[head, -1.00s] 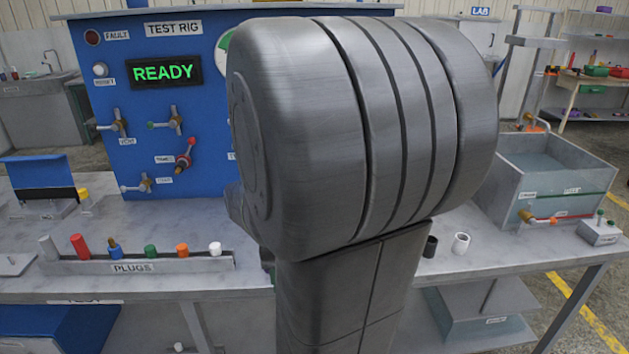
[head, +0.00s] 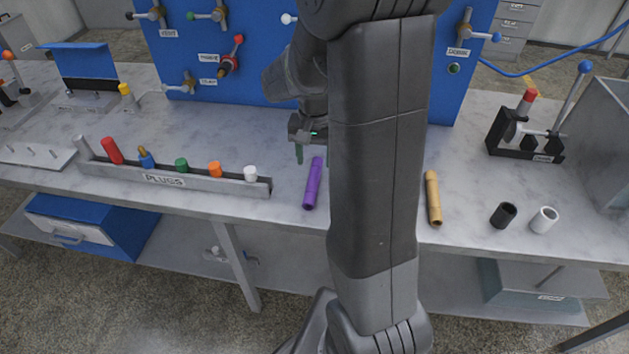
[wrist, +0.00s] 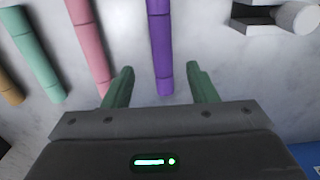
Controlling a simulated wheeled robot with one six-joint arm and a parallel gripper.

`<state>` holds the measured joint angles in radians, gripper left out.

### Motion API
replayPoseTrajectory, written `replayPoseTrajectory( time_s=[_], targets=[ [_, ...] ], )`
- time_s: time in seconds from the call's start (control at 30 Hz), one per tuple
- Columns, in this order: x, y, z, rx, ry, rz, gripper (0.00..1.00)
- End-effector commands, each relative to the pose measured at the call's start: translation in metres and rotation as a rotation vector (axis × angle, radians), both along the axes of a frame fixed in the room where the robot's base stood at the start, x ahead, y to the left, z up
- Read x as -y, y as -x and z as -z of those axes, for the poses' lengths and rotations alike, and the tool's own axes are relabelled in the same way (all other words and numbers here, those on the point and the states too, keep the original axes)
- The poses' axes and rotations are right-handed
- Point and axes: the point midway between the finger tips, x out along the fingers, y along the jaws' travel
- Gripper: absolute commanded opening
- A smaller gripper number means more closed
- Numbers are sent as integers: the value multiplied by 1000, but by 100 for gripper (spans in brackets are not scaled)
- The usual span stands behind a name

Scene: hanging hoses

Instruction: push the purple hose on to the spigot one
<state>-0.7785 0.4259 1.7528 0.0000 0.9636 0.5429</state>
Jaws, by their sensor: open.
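The purple hose (head: 313,183) lies on the grey bench to the right of the plugs rack. In the wrist view the purple hose (wrist: 160,45) points down towards my gripper, its near end between the two fingers. My gripper (wrist: 160,70) is open, with one green finger on each side of that end. In the head view my gripper (head: 312,153) is at the hose's far end, partly hidden by my arm. I cannot pick out spigot one; my arm hides part of the blue rig panel (head: 270,75).
Pink (wrist: 88,45) and green (wrist: 38,55) hoses lie beside the purple one, with a tan hose (head: 433,198) beyond. The plugs rack (head: 170,183) stands left. Black (head: 503,215) and white (head: 544,219) cups and a clamp fixture (head: 525,135) are at the right.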

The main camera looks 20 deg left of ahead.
Motion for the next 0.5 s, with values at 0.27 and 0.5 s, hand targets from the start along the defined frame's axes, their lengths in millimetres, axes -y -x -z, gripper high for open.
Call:
replayPoseTrajectory(
  time_s=[0.27, 0.5],
  targets=[
    [0, 2, 23, -2, 1, -1, 52],
    [-1, 7, 58, -2, 3, -1, 52]
  ],
)
